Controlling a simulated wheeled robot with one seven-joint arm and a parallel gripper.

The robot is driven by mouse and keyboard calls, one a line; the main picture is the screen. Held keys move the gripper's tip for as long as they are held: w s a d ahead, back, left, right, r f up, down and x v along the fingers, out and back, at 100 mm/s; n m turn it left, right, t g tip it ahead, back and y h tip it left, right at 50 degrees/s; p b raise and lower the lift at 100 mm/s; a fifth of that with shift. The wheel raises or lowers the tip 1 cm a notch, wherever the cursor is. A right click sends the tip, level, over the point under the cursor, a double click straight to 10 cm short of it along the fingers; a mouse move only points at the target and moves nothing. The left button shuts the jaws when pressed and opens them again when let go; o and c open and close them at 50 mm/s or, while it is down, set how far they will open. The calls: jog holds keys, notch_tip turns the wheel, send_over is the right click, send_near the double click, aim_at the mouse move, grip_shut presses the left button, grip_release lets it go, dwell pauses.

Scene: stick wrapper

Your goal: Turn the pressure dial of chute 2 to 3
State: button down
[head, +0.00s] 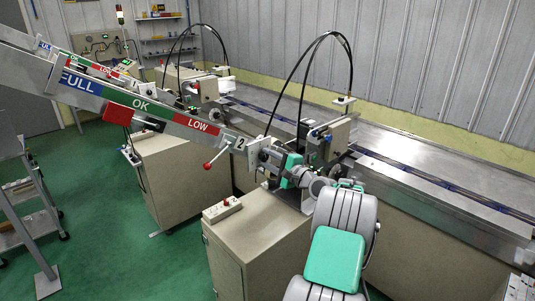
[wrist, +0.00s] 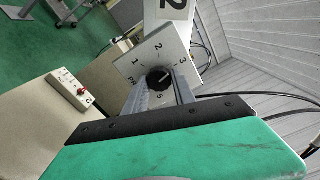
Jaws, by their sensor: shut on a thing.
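The pressure dial is a black round knob (wrist: 158,78) on a pale square plate (wrist: 136,70) marked with numbers, 1, 2 and 3 among them. The two grey fingers of my gripper (wrist: 161,92) are shut on the knob, one on each side. A light mark on the knob seems to point up and right, roughly toward the 3, but it is too small to be sure. The number 2 sign (wrist: 175,8) is just above the plate. In the head view chute 2 (head: 145,107) slopes down to its 2 sign (head: 240,143), with my gripper (head: 277,160) beside its lower end.
A beige cabinet (head: 250,240) with a switch box (head: 222,209) stands below the chute. A red-knobbed lever (head: 208,165) sticks out under the chute. Black hoses (head: 300,72) arch above the machine, and a metal conveyor (head: 440,200) runs along the right.

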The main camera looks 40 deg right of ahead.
jog(key=shift+m+p, duration=0.65)
jog(key=shift+m, duration=0.45)
jog(key=c, duration=1.1)
grip_release()
jog(key=shift+o, duration=0.2)
jog(key=s+b, duration=0.2)
jog(key=s, duration=0.5)
jog(key=shift+s+b, duration=0.3)
jog(key=shift+s, duration=0.1)
jog(key=shift+d, duration=0.2)
